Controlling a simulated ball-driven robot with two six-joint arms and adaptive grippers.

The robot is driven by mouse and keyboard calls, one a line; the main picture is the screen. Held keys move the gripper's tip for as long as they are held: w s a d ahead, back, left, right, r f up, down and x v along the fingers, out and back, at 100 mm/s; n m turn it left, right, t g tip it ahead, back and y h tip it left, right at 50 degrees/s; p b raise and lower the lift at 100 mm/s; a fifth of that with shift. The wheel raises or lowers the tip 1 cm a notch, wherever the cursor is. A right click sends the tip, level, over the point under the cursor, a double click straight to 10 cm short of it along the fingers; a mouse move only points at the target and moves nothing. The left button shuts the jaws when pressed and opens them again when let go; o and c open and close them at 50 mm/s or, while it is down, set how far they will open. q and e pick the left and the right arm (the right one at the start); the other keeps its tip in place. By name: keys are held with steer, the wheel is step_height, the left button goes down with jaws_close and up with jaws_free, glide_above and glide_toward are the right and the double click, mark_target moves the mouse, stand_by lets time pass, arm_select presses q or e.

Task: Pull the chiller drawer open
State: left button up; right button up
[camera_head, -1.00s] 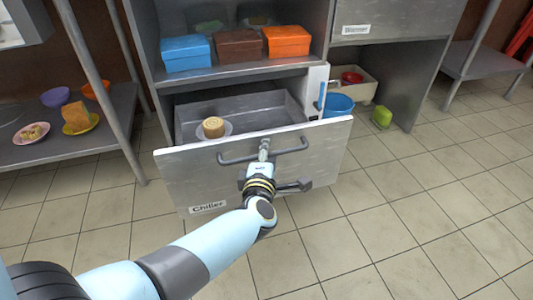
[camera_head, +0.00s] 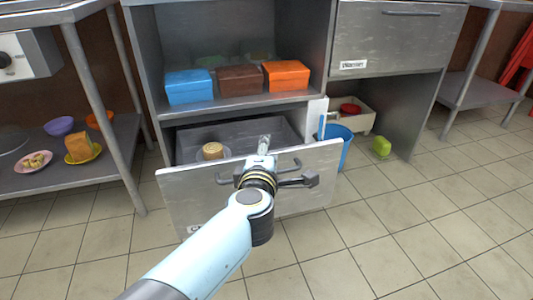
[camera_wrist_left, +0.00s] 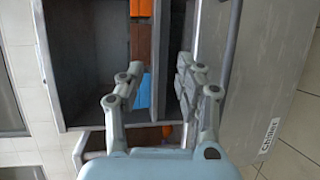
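The chiller drawer (camera_head: 320,165) stands pulled part way out, below the shelf with the boxes. Its grey bar handle (camera_head: 225,180) is on the front panel, with its middle hidden behind my left gripper (camera_head: 264,142). The gripper's fingers reach up by the panel's top edge. In the left wrist view the fingers (camera_wrist_left: 155,82) are spread apart with nothing between them. The drawer front (camera_wrist_left: 265,60) with its Chiller label and the handle (camera_wrist_left: 232,40) lie to their right there. My right gripper is not in view.
A round pale food item (camera_head: 212,151) sits inside the drawer. Blue (camera_head: 190,87), brown (camera_head: 240,80) and orange boxes (camera_head: 286,76) stand on the shelf above. A blue bucket (camera_head: 336,143) stands right of the drawer. The tiled floor in front is largely clear.

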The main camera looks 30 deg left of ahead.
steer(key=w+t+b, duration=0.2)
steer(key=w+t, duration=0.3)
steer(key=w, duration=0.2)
arm_select(q)
steer(key=s+a+f+m+t+h+b, duration=0.1)
steer(key=s+a+f+m+h+b, duration=0.15)
steer(key=f, duration=0.25)
steer(key=s+a+f+m+t+h+b, duration=0.1)
steer(key=s+f+h+b, duration=0.3)
steer(key=w+f, duration=0.1)
steer(key=w, duration=0.9)
steer(key=shift+w+a+f, duration=0.2)
steer(key=shift+a+f, duration=0.2)
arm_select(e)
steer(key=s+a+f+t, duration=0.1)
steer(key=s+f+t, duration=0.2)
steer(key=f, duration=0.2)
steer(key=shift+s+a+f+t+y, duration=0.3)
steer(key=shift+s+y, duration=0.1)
arm_select(q)
steer(key=shift+y, duration=0.25)
jaws_close()
